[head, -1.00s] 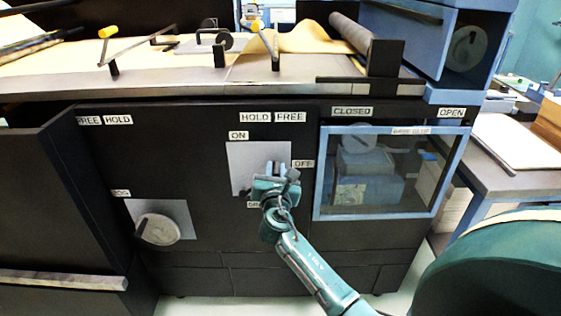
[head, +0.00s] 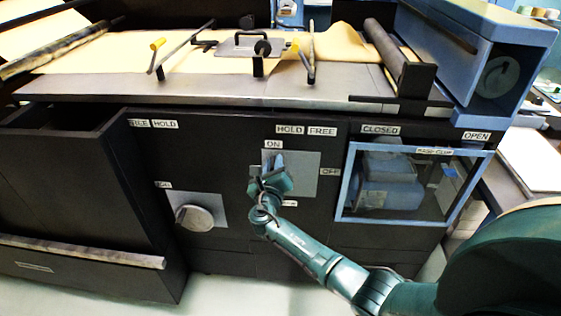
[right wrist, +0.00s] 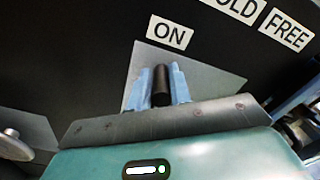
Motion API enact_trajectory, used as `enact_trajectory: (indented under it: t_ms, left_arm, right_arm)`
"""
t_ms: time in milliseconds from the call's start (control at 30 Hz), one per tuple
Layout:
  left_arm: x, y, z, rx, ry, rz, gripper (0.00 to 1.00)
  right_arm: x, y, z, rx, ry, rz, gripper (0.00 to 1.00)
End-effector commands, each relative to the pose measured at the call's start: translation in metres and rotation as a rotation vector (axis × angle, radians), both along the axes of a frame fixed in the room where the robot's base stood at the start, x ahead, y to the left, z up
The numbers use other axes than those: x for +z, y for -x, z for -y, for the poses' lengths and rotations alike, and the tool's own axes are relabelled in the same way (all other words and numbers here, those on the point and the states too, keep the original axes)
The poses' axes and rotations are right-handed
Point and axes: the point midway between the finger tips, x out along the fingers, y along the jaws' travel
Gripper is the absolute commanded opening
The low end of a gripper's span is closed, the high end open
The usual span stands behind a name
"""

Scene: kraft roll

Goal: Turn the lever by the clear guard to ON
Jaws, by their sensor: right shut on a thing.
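The lever's black handle (right wrist: 161,86) stands between the two blue fingers of my right gripper (right wrist: 162,84) in the right wrist view, and the gripper is shut on it. In the head view my right gripper (head: 268,165) is at the left part of the lever's grey plate (head: 305,172), just below the ON label (head: 273,144). The ON label (right wrist: 170,33) also shows straight beyond the handle in the right wrist view. The OFF label (head: 329,171) is at the plate's right edge. The clear guard (head: 415,182) has a blue frame and is right of the plate. My left gripper is out of view.
A round grey knob (head: 194,217) on another plate is at the lower left. The worktop (head: 215,88) above holds kraft paper and several upright levers. A dark drawer front (head: 60,190) juts out at the left. Floor shows below the cabinet.

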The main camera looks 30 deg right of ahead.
Motion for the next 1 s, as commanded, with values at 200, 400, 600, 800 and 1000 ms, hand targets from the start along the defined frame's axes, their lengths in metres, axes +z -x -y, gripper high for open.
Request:
enact_trajectory:
  t_ms: [200, 400, 600, 800, 1000]
  left_arm:
    - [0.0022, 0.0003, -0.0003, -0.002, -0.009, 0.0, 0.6]
    - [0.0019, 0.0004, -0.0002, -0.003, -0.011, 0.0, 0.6]
    - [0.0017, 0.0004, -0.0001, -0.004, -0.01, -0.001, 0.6]
    - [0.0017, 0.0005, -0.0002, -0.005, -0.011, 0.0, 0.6]
    - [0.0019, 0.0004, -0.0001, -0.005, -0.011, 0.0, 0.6]
  right_arm:
    - [-0.0007, -0.0023, -0.0018, -0.006, 0.04, -0.026, 0.0]
    - [-0.0017, -0.0026, -0.0025, -0.006, 0.046, -0.03, 0.0]
    - [-0.0018, -0.0025, -0.0025, -0.006, 0.045, -0.029, 0.0]
    - [-0.0016, -0.0026, -0.003, -0.005, 0.043, -0.029, 0.33]
    - [-0.001, -0.0029, -0.0041, -0.002, 0.041, -0.027, 0.4]
